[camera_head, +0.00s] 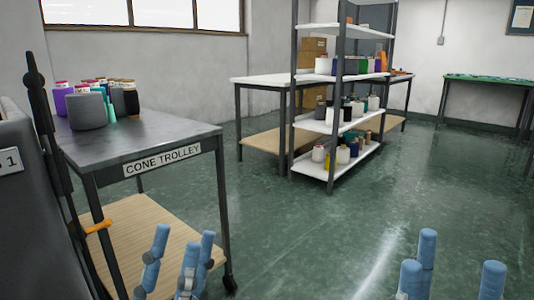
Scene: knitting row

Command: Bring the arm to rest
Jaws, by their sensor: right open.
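My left gripper (186,245) is at the bottom of the head view, left of centre. Its blue fingers point up and stand apart with nothing between them. It shows in front of the cone trolley's lower shelf. My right gripper (450,262) is at the bottom right, over the bare floor in the picture. Its blue fingers are spread wide and empty. The wrists and most of both arms are below the frame.
A cone trolley (183,131) stands close on the left, with several yarn cones and a grey tub (87,112) on top. A dark machine (30,220) is at the left edge. A shelf rack (335,172) stands behind. The green floor (330,235) at centre is clear.

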